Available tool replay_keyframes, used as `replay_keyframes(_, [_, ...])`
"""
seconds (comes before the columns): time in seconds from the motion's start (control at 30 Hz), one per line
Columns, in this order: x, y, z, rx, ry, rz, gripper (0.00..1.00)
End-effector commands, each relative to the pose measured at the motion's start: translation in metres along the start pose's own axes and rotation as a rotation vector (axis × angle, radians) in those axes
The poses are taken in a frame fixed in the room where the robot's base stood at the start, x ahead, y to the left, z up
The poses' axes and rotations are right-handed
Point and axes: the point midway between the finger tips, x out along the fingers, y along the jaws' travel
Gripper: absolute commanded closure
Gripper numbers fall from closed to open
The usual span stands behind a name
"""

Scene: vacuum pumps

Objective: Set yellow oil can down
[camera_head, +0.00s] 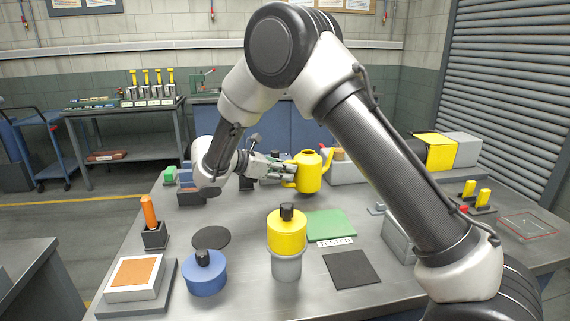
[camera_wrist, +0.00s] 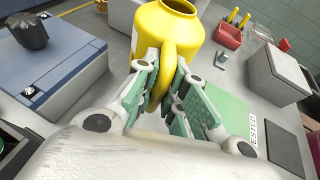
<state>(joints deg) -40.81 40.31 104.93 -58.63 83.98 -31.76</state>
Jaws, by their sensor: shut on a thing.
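The yellow oil can (camera_head: 310,172) is near the middle of the metal table in the head view, with its spout to the upper right. My gripper (camera_head: 289,171) reaches it from the left and is shut on its handle. In the wrist view the can (camera_wrist: 165,40) shows its open round top, and its handle (camera_wrist: 163,85) runs down between the green finger pads of my gripper (camera_wrist: 165,95). The can looks upright. I cannot tell whether its base touches the table.
A green mat (camera_head: 331,224) with a "TESTED" label lies in front of the can. A yellow-topped pump (camera_head: 287,232), a blue pot (camera_head: 206,276) and a dark square pad (camera_head: 352,270) stand nearer. A grey block (camera_head: 400,240) is right. Bare table (camera_head: 245,210) shows left of the mat.

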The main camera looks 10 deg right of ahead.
Motion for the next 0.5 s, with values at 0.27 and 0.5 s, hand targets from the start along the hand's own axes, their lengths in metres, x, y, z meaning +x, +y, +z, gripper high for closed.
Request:
replay_keyframes(0.27, [0.0029,0.0,-0.0066,0.0,-0.002,0.0,1.0])
replay_keyframes(0.5, [0.0031,0.0,-0.0073,0.0,-0.001,0.0,1.0])
